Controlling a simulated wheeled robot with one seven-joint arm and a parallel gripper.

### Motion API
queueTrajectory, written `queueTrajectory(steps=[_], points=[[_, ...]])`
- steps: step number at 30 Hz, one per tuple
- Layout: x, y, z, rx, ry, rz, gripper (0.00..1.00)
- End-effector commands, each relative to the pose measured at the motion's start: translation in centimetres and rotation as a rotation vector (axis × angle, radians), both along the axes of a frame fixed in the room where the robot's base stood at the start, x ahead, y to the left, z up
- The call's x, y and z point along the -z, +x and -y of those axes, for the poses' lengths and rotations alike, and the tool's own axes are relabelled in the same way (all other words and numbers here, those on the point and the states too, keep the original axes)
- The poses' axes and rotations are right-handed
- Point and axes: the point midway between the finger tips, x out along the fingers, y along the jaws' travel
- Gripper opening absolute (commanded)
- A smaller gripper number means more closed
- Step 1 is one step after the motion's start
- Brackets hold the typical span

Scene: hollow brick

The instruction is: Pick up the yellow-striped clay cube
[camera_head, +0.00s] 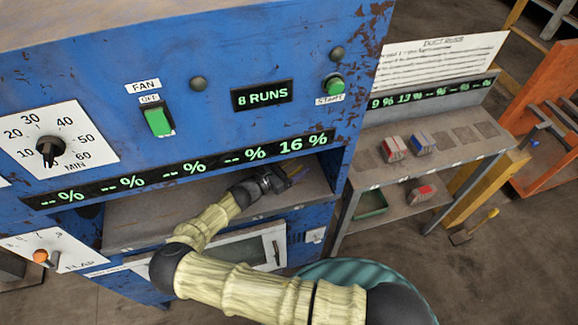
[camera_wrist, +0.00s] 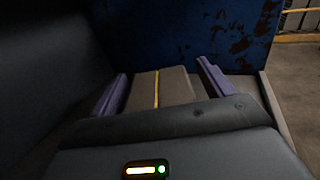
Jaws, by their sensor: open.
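The yellow-striped clay cube (camera_wrist: 172,88) is grey-brown with one thin yellow line across its top, in the middle of the wrist view. My gripper (camera_wrist: 163,78) is open, with one purple finger on each side of the cube and a gap showing on both sides. The cube's near part is hidden behind the gripper's body. In the head view my gripper (camera_head: 285,178) reaches into the opening of the blue machine (camera_head: 230,50), at the right end of its shelf, below the 16 % reading. The cube is hard to make out there.
The machine's shelf (camera_head: 140,222) is bare to the left of my arm; its right wall is close to my gripper.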

Motion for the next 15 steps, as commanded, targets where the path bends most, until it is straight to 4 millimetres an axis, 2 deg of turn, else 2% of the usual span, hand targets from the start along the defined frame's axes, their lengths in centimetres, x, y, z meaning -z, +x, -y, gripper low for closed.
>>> queueTrajectory(steps=[14, 15], points=[[0.05, -0.01, -0.06, -0.001, 0.001, 0.0, 0.8], [0.05, -0.01, -0.07, -0.001, 0.001, 0.0, 0.76]])
